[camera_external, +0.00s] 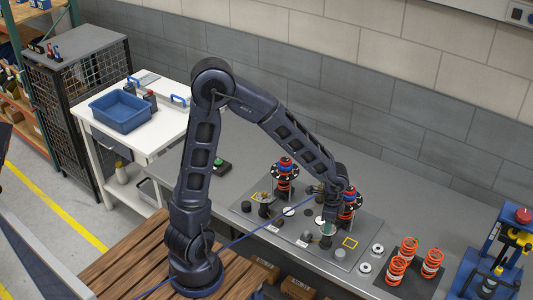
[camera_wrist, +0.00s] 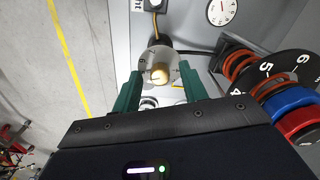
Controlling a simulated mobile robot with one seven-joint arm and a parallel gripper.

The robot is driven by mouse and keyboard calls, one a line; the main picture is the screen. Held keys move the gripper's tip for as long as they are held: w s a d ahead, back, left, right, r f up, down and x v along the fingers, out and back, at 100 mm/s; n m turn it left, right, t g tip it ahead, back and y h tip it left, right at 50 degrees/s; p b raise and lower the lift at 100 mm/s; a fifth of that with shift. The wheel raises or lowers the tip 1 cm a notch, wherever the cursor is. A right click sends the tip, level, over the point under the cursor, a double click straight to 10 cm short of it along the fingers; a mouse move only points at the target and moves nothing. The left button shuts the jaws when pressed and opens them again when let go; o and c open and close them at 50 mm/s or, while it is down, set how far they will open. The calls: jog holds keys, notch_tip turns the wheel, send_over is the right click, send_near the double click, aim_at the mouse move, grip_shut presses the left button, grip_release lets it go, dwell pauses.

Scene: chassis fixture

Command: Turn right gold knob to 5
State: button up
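In the wrist view the gold knob (camera_wrist: 160,74) sits on a round grey base, between the two green fingers of my gripper (camera_wrist: 161,71). The fingers are apart, one on each side of the knob, with visible gaps, so I cannot see them gripping it. In the external view my gripper (camera_external: 328,228) is low over the right part of the grey fixture plate (camera_external: 377,229), and I cannot make out the knob there. A black numbered dial (camera_wrist: 285,68) at the right of the wrist view shows 4, 5 and 6; no pointer is clear.
The right spring assembly (camera_external: 349,202) stands close beside my gripper; its red and blue caps (camera_wrist: 300,120) fill the wrist view's right edge. A second assembly (camera_external: 285,178) stands to the left. A white gauge (camera_wrist: 221,11) and several loose orange springs (camera_external: 409,250) are nearby.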

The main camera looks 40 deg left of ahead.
jog(key=shift+r, duration=0.15)
notch_tip(320, 180, up, 10)
jog(key=shift+r, duration=0.25)
dwell(0.5)
dwell(0.4)
